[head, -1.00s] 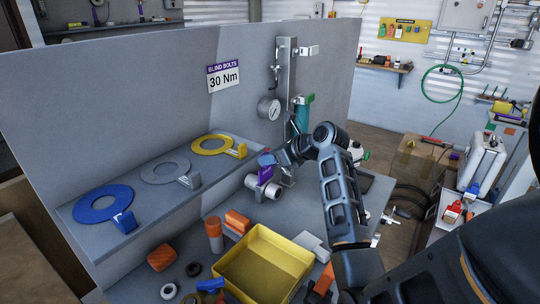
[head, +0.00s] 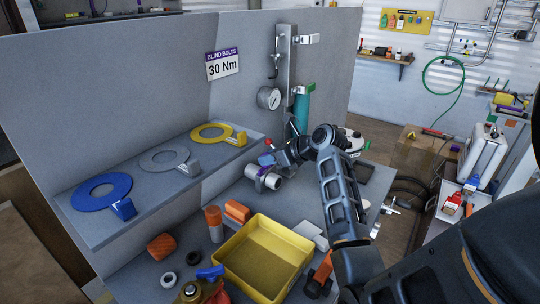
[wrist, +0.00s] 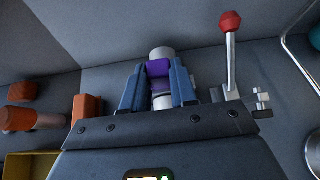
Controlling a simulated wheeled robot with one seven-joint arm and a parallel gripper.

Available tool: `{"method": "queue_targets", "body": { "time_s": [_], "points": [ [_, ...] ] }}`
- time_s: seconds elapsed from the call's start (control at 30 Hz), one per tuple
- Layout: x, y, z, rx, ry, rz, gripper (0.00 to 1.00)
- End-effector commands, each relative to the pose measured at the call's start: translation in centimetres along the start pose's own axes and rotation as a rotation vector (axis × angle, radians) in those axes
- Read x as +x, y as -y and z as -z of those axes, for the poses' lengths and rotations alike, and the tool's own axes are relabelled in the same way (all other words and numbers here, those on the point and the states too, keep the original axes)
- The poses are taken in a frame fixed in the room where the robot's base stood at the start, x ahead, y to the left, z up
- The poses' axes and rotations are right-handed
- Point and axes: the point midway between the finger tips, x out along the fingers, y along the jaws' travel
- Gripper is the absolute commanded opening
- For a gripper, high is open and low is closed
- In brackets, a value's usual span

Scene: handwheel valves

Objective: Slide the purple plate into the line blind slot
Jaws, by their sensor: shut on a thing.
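My gripper (wrist: 158,88) is shut on the purple plate (wrist: 158,68), whose purple part shows between the two fingers in the wrist view. In the head view, only a little of the purple plate (head: 264,171) shows, at the grey pipe of the line blind (head: 279,184). Pale pipe parts (wrist: 161,52) show above and below the purple in the wrist view. The plate appears to be at the slot between the pipe parts, but its depth there is hidden. A red-knobbed lever (wrist: 230,22) stands to the right of the fingers.
A shelf behind carries a blue ring plate (head: 101,192), a grey one (head: 164,160) and a yellow one (head: 212,133). A yellow tray (head: 262,262) and orange parts (head: 237,212) are in front.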

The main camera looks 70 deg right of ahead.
Motion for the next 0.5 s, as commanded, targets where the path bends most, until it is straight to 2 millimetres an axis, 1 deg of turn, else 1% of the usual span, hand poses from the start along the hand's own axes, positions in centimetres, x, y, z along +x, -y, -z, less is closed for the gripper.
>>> {"method": "queue_targets", "body": {
  "time_s": [0.3, 0.33, 0.5],
  "points": [
    [0.66, 0.00, 1.01, 0.001, 0.000, 0.000, 0.00],
    [0.67, 0.01, 1.02, 0.001, 0.000, 0.000, 0.28],
    [0.62, 0.02, 0.95, 0.001, 0.000, 0.000, 0.44]
  ]
}}
